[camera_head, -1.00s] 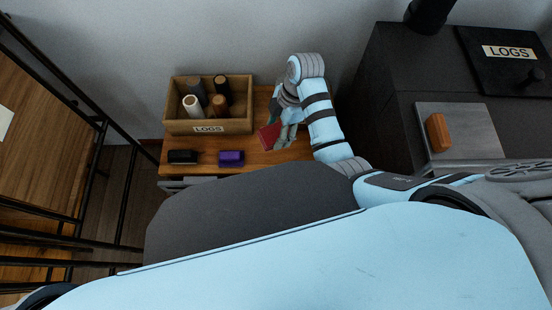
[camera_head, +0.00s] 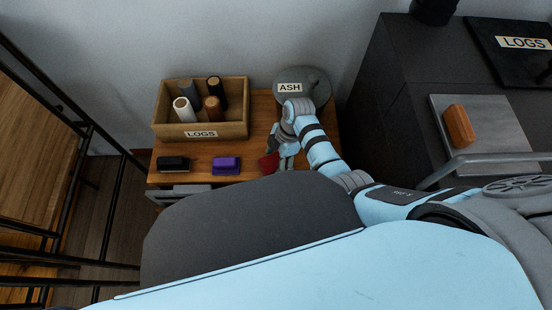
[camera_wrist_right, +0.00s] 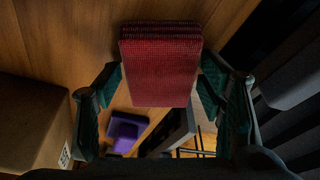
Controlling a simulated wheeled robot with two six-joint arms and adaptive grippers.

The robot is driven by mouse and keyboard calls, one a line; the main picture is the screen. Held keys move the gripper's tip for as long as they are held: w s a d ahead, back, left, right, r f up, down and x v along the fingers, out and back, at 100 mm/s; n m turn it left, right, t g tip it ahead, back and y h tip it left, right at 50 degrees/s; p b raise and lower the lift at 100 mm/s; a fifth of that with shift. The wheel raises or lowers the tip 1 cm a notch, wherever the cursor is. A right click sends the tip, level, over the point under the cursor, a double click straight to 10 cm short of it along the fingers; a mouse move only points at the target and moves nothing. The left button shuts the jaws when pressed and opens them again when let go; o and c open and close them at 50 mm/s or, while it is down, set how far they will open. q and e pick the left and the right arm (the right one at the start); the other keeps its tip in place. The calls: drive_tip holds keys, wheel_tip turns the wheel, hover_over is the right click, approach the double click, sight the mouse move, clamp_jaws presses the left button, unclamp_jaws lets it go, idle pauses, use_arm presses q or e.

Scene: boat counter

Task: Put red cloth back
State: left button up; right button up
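The red cloth (camera_head: 269,163) is a folded, textured block at the right part of the small wooden table's front. I cannot tell whether the cloth touches the tabletop. My left gripper is not in view.
A dark cabinet (camera_head: 395,90) rises on the right, bearing an orange block (camera_head: 459,125).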

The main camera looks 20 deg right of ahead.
drive_tip(key=shift+o, duration=0.4)
drive_tip(key=shift+r, duration=0.1)
drive_tip(key=p+v, duration=0.5)
drive_tip(key=v, duration=0.7)
